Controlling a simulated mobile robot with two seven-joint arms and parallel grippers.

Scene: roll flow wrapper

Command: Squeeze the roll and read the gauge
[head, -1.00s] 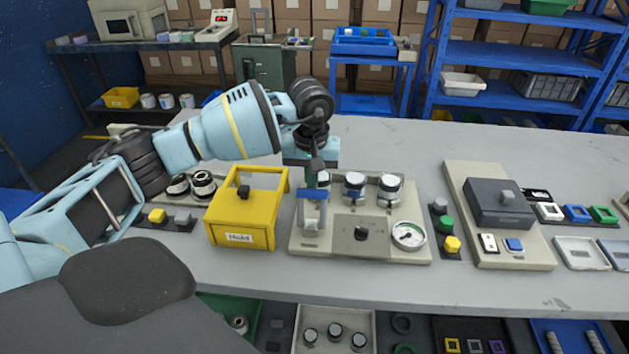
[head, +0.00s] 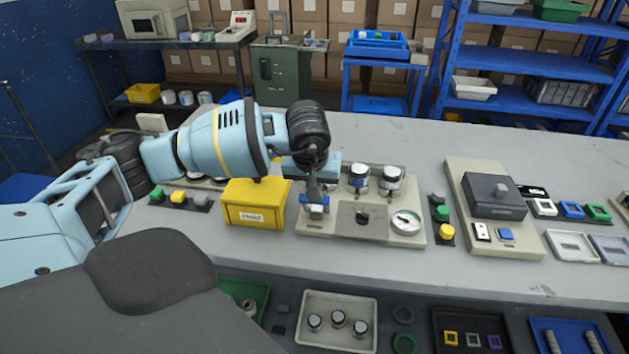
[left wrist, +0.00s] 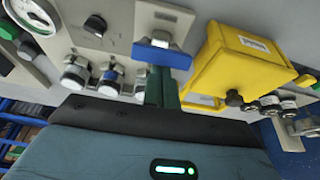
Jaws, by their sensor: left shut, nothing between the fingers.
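A beige panel (head: 340,229) on the bench carries a press with a blue crossbar (head: 314,201), a black knob (head: 362,217) and a round white gauge (head: 406,222). The gauge's dark needle shows, but its figures are too small to read. My left gripper (head: 316,186) points down, shut and empty, at the blue crossbar. In the left wrist view its dark green fingers (left wrist: 160,88) meet the crossbar's edge. A small silvery roll (left wrist: 161,37) shows just beyond the crossbar, partly hidden by it. Two silver-topped rolls (head: 359,177) (head: 390,180) stand at the panel's back. My right gripper is not in view.
A yellow box (head: 256,205) stands close left of the panel, partly behind my arm. Right of the panel are coloured buttons (head: 447,231) and a grey-lidded device (head: 495,196). Trays of parts (head: 340,297) lie below the front edge. The bench behind the panel is clear.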

